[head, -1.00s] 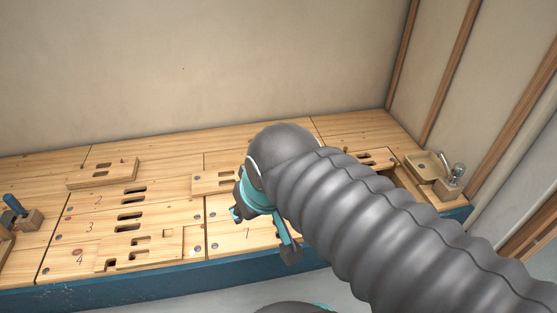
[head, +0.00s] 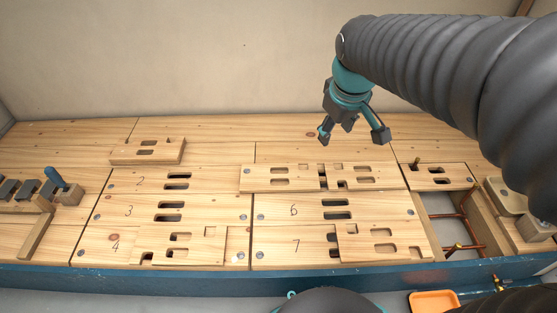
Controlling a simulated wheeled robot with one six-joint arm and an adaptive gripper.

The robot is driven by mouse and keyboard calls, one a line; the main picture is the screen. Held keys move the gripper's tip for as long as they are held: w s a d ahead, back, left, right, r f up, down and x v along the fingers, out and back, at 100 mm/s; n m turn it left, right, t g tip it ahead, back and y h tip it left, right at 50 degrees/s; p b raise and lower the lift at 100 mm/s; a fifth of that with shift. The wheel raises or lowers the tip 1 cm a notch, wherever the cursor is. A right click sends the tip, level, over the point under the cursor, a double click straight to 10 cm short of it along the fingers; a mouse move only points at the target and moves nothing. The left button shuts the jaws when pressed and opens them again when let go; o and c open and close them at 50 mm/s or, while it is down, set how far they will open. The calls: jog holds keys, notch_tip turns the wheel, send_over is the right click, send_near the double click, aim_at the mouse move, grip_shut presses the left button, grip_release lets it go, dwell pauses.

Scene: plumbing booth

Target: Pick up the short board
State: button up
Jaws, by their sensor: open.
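Several loose slotted wooden boards lie on the bench, and I cannot tell for sure which is the short board. Another small board (head: 455,172) lies at the right, beside an open bay. Notched boards lie at the lower left (head: 207,245) and lower right (head: 407,241). A longer board or joined pair (head: 259,177) spans the middle. My gripper (head: 352,137) is open and empty, fingers pointing down, above the back of the bench behind the middle board.
The bench (head: 215,131) has panels numbered 2, 3, 4, 6 and 7. Copper pipes (head: 467,228) show in the open bay at right. A blue-handled tool (head: 57,180) stands at left, a tan basin (head: 506,196) at right. An orange tray (head: 433,300) is below the front edge.

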jog(key=w+a+f+n+g+b, duration=0.15)
jog(key=w+a+f+n, duration=0.25)
jog(key=w+f, duration=0.55)
jog(key=n+g+h+b, duration=0.15)
jog(key=n+b, duration=0.25)
jog(key=n, duration=0.4)
send_over(280, 176)
jog(key=shift+g, duration=0.3)
jog(key=f, duration=2.7)
jog(key=shift+s+a+f, duration=0.25)
jog(key=shift+s+a, duration=0.1)
jog(key=shift+s, duration=0.05)
jog(key=shift+w+d+f+b, duration=0.1)
jog(key=shift+w+f+b, duration=0.1)
jog(key=shift+f, duration=0.85)
jog(key=shift+w+d+f+b, duration=0.1)
jog(key=shift+f+b, duration=0.05)
jog(key=shift+f, duration=0.9)
jog(key=shift+w+f+b, duration=0.1)
jog(key=shift+f+b, duration=0.1)
jog(key=shift+f, duration=0.85)
grip_shut()
